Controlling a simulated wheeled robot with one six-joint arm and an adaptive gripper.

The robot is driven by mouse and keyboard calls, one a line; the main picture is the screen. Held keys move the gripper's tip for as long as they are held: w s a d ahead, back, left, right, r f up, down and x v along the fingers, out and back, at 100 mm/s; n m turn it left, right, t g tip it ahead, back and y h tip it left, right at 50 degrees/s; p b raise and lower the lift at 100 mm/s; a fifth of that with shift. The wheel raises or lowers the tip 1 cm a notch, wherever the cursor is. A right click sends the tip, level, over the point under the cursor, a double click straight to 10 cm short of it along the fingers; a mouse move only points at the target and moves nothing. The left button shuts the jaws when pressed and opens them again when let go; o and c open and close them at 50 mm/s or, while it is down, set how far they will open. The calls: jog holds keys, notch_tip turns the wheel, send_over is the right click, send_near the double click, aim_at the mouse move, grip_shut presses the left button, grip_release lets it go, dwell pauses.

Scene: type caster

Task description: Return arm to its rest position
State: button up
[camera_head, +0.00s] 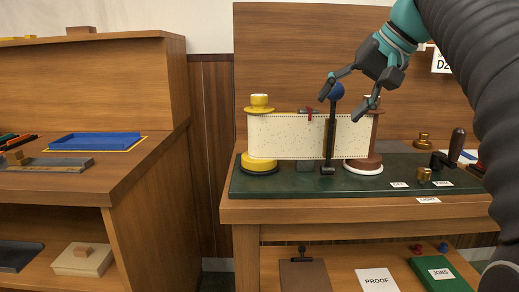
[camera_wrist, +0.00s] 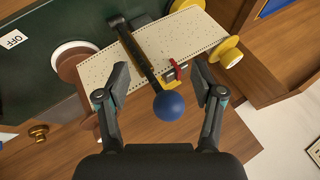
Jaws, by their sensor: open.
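My gripper (camera_head: 349,92) hangs from my teal and grey arm at the upper right in the head view. Its two fingers are spread apart, and they frame the lower middle of the wrist view (camera_wrist: 163,92). A blue ball knob (camera_head: 337,91) tops a dark upright lever (camera_head: 329,140). In the wrist view the blue knob (camera_wrist: 169,107) shows between the fingers, with gaps on both sides, so nothing is gripped. A speckled cream paper strip (camera_head: 285,137) runs between a yellow spool (camera_head: 259,166) and a brown spool (camera_head: 363,165), behind the lever.
The spools and lever stand on a green base (camera_head: 300,184) on a wooden bench. A brass knob (camera_head: 424,175) and a dark-handled lever (camera_head: 456,146) stand on the right. A blue tray (camera_head: 97,141) lies on the left desk. A lower shelf holds a PROOF card (camera_head: 376,281) and a green box (camera_head: 440,275).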

jog(key=s+f+h, duration=0.1)
jog(key=s+f, duration=0.6)
jog(key=f, duration=0.4)
jog(key=s+f+n+h, duration=0.1)
jog(key=s+f+h, duration=0.1)
jog(key=s+f, duration=0.5)
jog(key=s+f+h, duration=0.2)
jog(key=s+f, duration=0.5)
jog(key=f, duration=0.9)
jog(key=shift+n, duration=0.4)
